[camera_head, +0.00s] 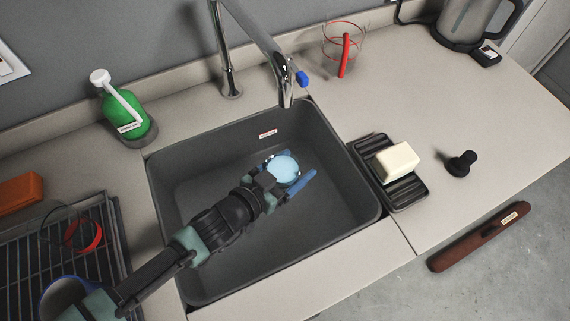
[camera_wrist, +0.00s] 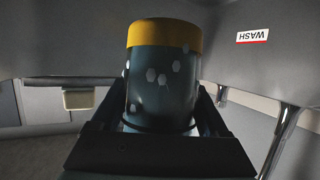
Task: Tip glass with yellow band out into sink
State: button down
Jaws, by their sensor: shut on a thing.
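The glass with the yellow band (camera_wrist: 162,75) is dark blue-grey with pale hexagon marks in the wrist view. That view is upside down, so its yellow-banded end points down. In the head view its upper end is a pale blue disc (camera_head: 283,170); I cannot tell whether this is liquid or the glass's base. My gripper (camera_head: 284,182) is shut on the glass, with a finger along each side. It holds the glass inside the dark grey sink (camera_head: 330,215), right of its middle. The gap to the sink floor is unclear.
The tap (camera_head: 287,95) stands behind the sink. A green soap bottle (camera_head: 128,115) is at left, a drying rack (camera_head: 18,275) at lower left. A soap dish (camera_head: 408,192) with a soap bar (camera_head: 397,161) is at right. A clear red-marked glass (camera_head: 359,45) stands behind.

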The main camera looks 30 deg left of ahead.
jog(key=shift+r+g+p, duration=0.2)
jog(key=shift+g+p, duration=0.4)
jog(key=shift+p, duration=0.8)
jog(key=shift+f+y, duration=0.1)
jog(key=shift+y, duration=0.2)
jog(key=shift+w, duration=0.1)
